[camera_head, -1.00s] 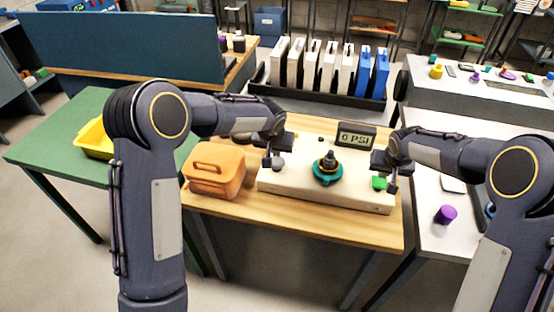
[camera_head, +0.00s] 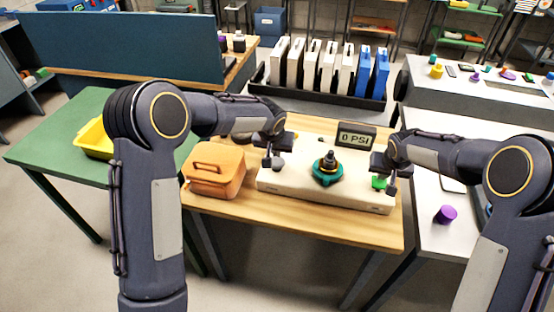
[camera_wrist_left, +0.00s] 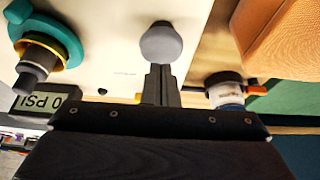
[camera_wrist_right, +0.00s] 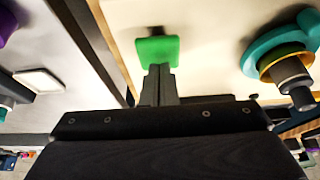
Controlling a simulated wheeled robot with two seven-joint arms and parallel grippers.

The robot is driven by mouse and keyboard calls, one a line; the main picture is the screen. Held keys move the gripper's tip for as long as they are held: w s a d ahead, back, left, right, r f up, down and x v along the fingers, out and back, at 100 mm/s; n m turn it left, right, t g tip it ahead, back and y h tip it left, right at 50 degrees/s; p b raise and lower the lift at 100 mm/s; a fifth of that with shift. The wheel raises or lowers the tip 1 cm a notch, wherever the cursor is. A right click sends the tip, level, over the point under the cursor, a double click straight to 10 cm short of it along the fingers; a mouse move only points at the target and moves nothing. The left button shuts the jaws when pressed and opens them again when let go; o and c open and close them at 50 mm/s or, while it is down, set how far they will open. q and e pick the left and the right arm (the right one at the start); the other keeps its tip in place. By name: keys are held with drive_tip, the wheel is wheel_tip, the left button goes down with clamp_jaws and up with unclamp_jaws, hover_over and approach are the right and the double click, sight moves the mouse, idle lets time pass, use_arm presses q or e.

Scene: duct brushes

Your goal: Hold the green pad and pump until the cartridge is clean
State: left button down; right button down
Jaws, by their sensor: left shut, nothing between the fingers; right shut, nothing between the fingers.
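The green pad (camera_head: 377,181) sits near the right end of the cream base (camera_head: 300,187). My right gripper (camera_head: 391,189) is shut and empty at the pad. In the right wrist view its fingertips (camera_wrist_right: 157,70) overlap the near edge of the pad (camera_wrist_right: 156,48); I cannot tell if they touch. A grey round knob (camera_wrist_left: 162,42) stands at the base's left end. My left gripper (camera_wrist_left: 160,72) is shut and empty, its tips at the knob; contact is unclear. A dark stepped piece (camera_head: 329,160), perhaps the cartridge, stands in a teal ring (camera_head: 328,175). The display (camera_head: 356,136) reads 0 PSI.
An orange case (camera_head: 214,172) stands left of the base on the wooden table (camera_head: 300,229). A rack of white and blue upright panels (camera_head: 313,72) is behind. A purple cylinder (camera_head: 446,214) is on the right table. The wooden table's front strip is clear.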

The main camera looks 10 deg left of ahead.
use_arm(q)
drive_tip(key=shift+f, duration=1.4)
drive_tip(key=shift+r, duration=1.1)
drive_tip(key=shift+f, duration=0.1)
idle(0.3)
drive_tip(key=shift+f, duration=1)
drive_tip(key=shift+r, duration=1.1)
drive_tip(key=shift+f, duration=0.1)
